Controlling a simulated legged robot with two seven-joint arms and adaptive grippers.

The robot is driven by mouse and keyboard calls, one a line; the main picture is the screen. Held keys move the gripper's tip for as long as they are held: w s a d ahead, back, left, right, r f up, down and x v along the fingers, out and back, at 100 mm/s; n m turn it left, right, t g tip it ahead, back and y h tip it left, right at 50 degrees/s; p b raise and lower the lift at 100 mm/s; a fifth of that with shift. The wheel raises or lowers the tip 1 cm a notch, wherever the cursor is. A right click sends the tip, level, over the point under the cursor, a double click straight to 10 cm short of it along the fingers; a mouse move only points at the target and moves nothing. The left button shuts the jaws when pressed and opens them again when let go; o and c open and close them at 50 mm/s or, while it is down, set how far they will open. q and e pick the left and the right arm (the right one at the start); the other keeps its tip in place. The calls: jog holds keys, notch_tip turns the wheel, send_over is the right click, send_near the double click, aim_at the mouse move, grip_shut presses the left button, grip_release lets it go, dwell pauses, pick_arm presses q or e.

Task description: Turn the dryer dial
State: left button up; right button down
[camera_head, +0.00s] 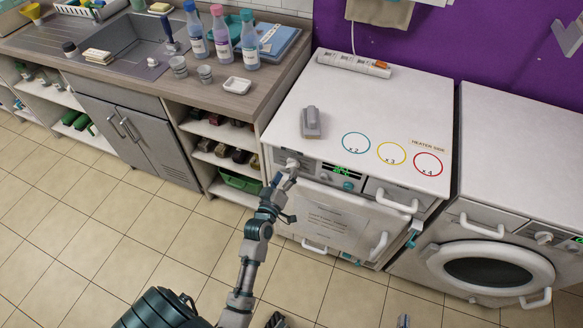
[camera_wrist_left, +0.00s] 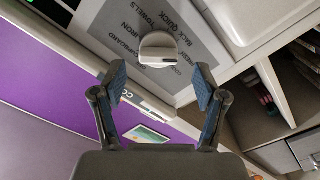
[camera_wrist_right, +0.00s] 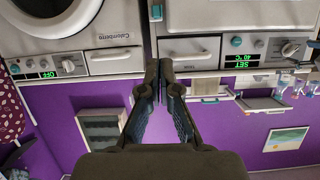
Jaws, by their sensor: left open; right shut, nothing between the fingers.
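The white dryer (camera_head: 377,110) stands at the middle right in the head view. Its pale dial (camera_head: 292,163) is at the left of the front control strip, beside a green display (camera_head: 341,171). My left gripper (camera_head: 286,177) is right at the dial. In the left wrist view the open fingers (camera_wrist_left: 167,88) point at the round dial (camera_wrist_left: 157,50), which is just beyond the tips with a visible gap. In the right wrist view my right gripper (camera_wrist_right: 158,68) is shut and empty, away from the dial (camera_wrist_right: 290,48). The right gripper is not clearly seen in the head view.
A washing machine (camera_head: 487,265) stands to the right. A sink counter (camera_head: 155,85) with bottles is to the left. The tiled floor in front is clear.

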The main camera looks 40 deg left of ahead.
aim_at(290, 168)
pick_arm(q)
jog(key=shift+x, duration=1.8)
pick_arm(e)
jog(key=shift+w+a+r+t+y, duration=0.15)
jog(key=shift+w+r+t, duration=0.1)
jog(key=shift+r+t, duration=0.2)
jog(key=shift+w+a+r+t+y, duration=0.1)
jog(key=shift+w+r+t+y, duration=0.1)
jog(key=shift+r+t, duration=0.2)
pick_arm(q)
jog(key=c, duration=1.1)
jog(key=shift+d+r+m+p, duration=0.1)
jog(key=shift+r+m+p, duration=0.1)
jog(key=shift+m+p, duration=0.95)
jog(key=shift+f, duration=0.15)
jog(key=o, duration=1.1)
pick_arm(e)
jog(key=s+d+f+g+h, duration=0.2)
jog(key=s+f+g, duration=0.3)
jog(key=f+g, duration=0.1)
jog(key=shift+d, duration=0.25)
jog(key=shift+s, duration=0.1)
pick_arm(q)
jog(key=shift+s, duration=0.1)
